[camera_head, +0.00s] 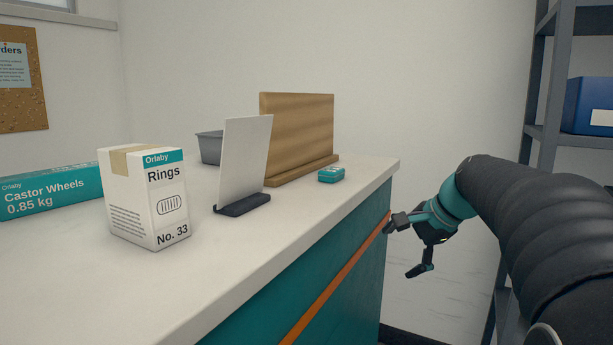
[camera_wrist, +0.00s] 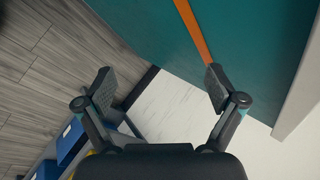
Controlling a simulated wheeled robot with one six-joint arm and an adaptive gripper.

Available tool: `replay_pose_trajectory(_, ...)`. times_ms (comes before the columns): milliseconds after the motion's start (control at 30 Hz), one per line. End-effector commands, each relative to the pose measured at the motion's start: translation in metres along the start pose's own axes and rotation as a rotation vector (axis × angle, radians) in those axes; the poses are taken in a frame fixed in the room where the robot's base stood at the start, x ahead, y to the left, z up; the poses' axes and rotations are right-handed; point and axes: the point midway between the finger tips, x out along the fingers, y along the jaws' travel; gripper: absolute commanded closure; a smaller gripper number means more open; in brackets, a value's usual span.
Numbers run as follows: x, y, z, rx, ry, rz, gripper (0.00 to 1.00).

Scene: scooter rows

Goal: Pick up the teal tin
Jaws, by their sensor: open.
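The teal tin (camera_head: 331,175) is a small flat box lying on the white counter (camera_head: 250,262) near its far right corner, in front of the wooden board. My gripper (camera_head: 408,248) is to the right of the counter's edge and lower than its top, apart from the tin. It is open and empty. In the wrist view my gripper (camera_wrist: 160,88) shows its two fingers spread, with the counter's teal side panel (camera_wrist: 240,40) and the floor beyond them. The tin is not in the wrist view.
A wooden board (camera_head: 297,130) stands just behind the tin. A white panel in a dark stand (camera_head: 243,205), a Rings box (camera_head: 147,200), a Castor Wheels box (camera_head: 50,190) and a grey bin (camera_head: 209,147) are on the counter. Grey shelving (camera_head: 546,90) rises at right.

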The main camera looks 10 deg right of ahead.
Motion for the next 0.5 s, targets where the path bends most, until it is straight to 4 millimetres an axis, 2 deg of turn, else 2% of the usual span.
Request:
replay_pose_trajectory(33,-0.007,-0.025,-0.015,0.122,-0.036,-0.053,0.06)
replay_pose_trajectory(100,-0.022,-0.059,-0.025,0.298,-0.108,-0.124,0.06)
replay_pose_trajectory(200,-0.046,-0.100,-0.027,0.523,-0.230,-0.193,0.06)
replay_pose_trajectory(333,-0.078,-0.137,-0.017,0.759,-0.389,-0.223,0.06)
replay_pose_trajectory(500,-0.106,-0.159,0.004,0.972,-0.537,-0.186,0.06)
